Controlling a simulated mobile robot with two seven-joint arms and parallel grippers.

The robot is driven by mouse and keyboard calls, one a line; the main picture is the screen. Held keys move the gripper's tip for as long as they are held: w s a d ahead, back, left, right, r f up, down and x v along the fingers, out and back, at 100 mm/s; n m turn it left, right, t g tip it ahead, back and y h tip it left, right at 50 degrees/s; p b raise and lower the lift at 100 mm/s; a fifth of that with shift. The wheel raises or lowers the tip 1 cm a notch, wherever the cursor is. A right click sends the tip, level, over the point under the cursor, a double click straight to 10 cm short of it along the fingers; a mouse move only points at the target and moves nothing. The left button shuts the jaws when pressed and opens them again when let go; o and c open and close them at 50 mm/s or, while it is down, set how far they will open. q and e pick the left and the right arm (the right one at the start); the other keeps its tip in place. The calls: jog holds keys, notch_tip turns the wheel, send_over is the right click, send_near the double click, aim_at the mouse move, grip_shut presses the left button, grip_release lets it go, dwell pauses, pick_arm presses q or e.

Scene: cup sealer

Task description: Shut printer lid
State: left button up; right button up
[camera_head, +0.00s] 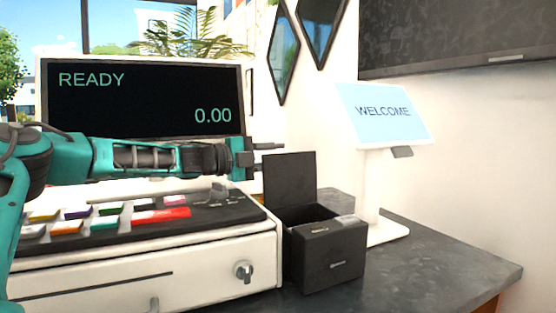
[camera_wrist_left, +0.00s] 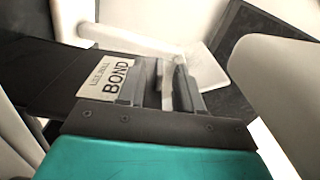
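The printer (camera_head: 330,258) is a small black box on the counter, right of the cash register. Its black lid (camera_head: 290,180) stands upright at the back, so the box is open at the top. My left gripper (camera_head: 272,151) is just above and left of the lid's top edge, pointing right. Its fingers look slightly apart, with nothing seen between them. The left wrist view also shows the left gripper (camera_wrist_left: 162,88), beside a pale label (camera_wrist_left: 105,78) reading "BOND" on or in a dark part, likely the printer. My right gripper is not in view.
The cash register (camera_head: 130,270) with coloured keys stands left of the printer, under a "READY" display (camera_head: 140,98). A white stand with a "WELCOME" screen (camera_head: 385,112) is behind and right. The dark counter (camera_head: 445,265) is clear at the front right.

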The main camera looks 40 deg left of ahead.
pick_arm(q)
jog(key=shift+w+d, duration=0.3)
jog(key=shift+w, duration=0.3)
grip_shut()
dwell(0.3)
